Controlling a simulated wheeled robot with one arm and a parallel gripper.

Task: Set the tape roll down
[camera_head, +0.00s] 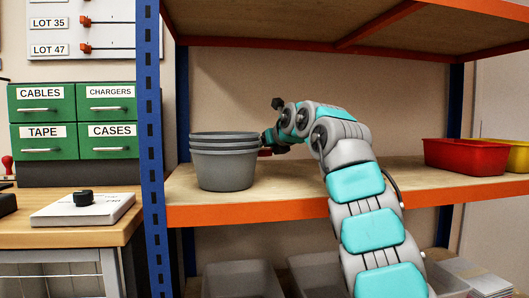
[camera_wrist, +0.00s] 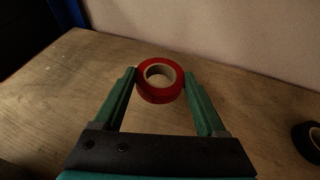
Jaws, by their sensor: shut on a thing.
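A red tape roll with a pale core (camera_wrist: 158,93) is between the fingertips of my gripper (camera_wrist: 160,80) in the wrist view. My gripper is shut on it, one finger at each side, and the roll's hole faces up. The wooden shelf (camera_wrist: 70,110) lies beneath; I cannot tell whether the roll touches it. In the head view a little of the red roll (camera_head: 265,152) shows right of the grey stacked tubs, which partly hide my gripper (camera_head: 266,145).
A black ring (camera_wrist: 308,141), perhaps another roll, lies at the wrist view's right edge. In the head view, grey stacked tubs (camera_head: 225,170) stand left on the shelf (camera_head: 290,178); red (camera_head: 466,157) and yellow (camera_head: 519,156) bins stand right. Another shelf (camera_head: 350,25) is overhead.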

